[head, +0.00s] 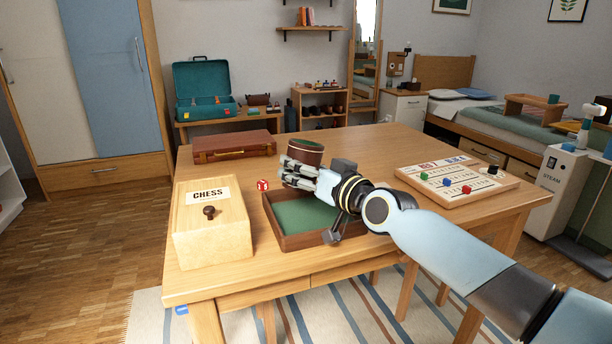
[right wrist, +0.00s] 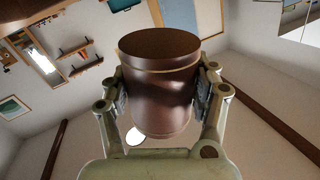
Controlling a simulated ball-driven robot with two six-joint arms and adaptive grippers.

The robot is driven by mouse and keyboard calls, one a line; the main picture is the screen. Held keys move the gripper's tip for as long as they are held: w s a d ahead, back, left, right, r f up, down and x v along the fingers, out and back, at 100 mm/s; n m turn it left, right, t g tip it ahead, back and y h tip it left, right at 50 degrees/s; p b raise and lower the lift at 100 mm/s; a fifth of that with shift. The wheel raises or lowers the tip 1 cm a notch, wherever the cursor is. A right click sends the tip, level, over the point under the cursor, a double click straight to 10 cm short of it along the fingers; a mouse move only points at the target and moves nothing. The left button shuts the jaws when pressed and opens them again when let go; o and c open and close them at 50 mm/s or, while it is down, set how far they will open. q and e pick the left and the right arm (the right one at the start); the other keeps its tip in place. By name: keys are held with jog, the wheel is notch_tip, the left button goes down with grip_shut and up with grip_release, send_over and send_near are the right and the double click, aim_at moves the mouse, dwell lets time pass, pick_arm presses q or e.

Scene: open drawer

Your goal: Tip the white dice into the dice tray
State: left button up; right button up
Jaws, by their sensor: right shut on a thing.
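A brown cup (head: 306,150) is held by my right gripper (head: 300,176), whose fingers are closed around its side. It also shows in the right wrist view (right wrist: 160,90), between both fingers (right wrist: 160,88). The cup is over or just behind the back of the dice tray (head: 300,241), a dark wooden tray with a green floor. The visible part of the tray floor is bare; my gripper and forearm hide some of it. The white dice do not show, and the inside of the cup cannot be made out. My left gripper is not in view.
A red die (head: 263,185) is beside the tray's back left corner. A wooden chess box (head: 212,232) stands left of the tray. A brown case (head: 234,147) lies behind. A game board (head: 458,180) with coloured pieces lies at right, beyond my forearm. The front right table top is clear.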

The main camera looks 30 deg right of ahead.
aim_at(292, 186)
jog(key=shift+a+f+m, duration=0.15)
jog(key=shift+a+m, duration=0.05)
jog(key=shift+m, duration=0.4)
jog(key=f+m, duration=0.1)
jog(key=m, duration=0.1)
jog(key=a+f+m, duration=0.1)
jog(key=m, duration=0.1)
jog(key=a+f+m+g, duration=0.1)
jog(key=shift+s+f+m+p, duration=0.25)
jog(key=shift+m+p, duration=0.15)
jog(key=shift+a+f+m+y+p, duration=0.2)
jog(key=shift+a+m+y+p, duration=0.15)
jog(key=shift+m, duration=0.55)
jog(key=m, duration=0.2)
jog(key=m+y, duration=0.1)
jog(key=shift+s+a+f+m+g+p, duration=0.1)
jog(key=shift+a+f+m+g+p, duration=0.05)
jog(key=shift+f+m+g+p, duration=0.2)
jog(key=shift+r+m, duration=0.25)
jog(key=shift+m, duration=0.5)
jog(key=m, duration=0.1)
jog(key=m+y+p, duration=0.1)
jog(key=m, duration=0.1)
jog(key=shift+d+r+m, duration=0.2)
jog(key=shift+r+m, duration=0.1)
jog(key=shift+r, duration=0.05)
jog(key=shift+r, duration=0.1)
